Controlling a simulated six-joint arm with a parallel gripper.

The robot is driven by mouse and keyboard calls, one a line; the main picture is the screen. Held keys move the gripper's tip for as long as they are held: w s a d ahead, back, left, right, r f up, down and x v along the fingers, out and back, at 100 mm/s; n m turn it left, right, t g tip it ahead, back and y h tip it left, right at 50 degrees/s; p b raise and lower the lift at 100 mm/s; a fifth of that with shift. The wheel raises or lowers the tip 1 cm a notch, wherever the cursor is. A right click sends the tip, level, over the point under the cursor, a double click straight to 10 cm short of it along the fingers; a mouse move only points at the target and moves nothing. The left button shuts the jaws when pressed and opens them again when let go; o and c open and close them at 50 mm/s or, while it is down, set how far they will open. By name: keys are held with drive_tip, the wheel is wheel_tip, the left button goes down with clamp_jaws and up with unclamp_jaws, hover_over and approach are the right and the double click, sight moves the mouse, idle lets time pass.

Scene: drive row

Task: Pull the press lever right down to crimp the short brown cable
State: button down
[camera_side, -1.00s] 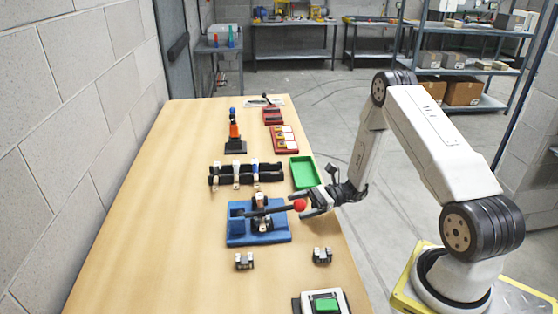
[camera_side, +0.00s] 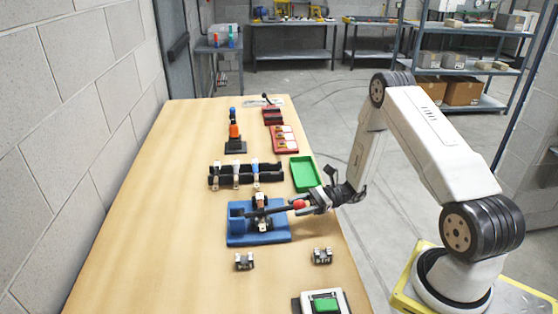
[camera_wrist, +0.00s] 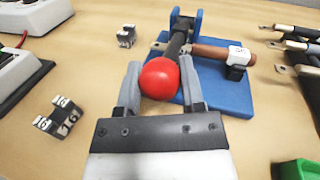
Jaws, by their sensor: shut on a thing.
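The press has a blue base (camera_side: 250,238) on the table and also shows in the wrist view (camera_wrist: 238,98). Its black lever (camera_side: 270,211) reaches out to the right, close to level, and ends in a red ball knob (camera_side: 299,204). My gripper (camera_side: 304,205) is shut on the knob; in the wrist view the knob (camera_wrist: 160,78) sits between the two grey fingers. The short brown cable (camera_wrist: 212,53) lies across the press beside the lever, with a white label and a bare lug at its left end. The crimping point is partly hidden by the lever.
Two small die blocks (camera_side: 244,261) (camera_side: 322,256) stand in front of the press. A green tray (camera_side: 305,174) and a black rack (camera_side: 215,182) with several cables are behind it. A box with a green button (camera_side: 326,305) is at the near edge. The table's left side is clear.

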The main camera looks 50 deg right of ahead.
drive_tip(key=shift+s+f, duration=0.1)
drive_tip(key=shift+f, duration=1.25)
drive_tip(key=shift+c, duration=1)
unclamp_jaws()
drive_tip(key=shift+d+r, duration=0.1)
drive_tip(key=shift+s+d, duration=0.2)
drive_tip(key=shift+d, duration=0.2)
drive_tip(key=shift+v, duration=3.45)
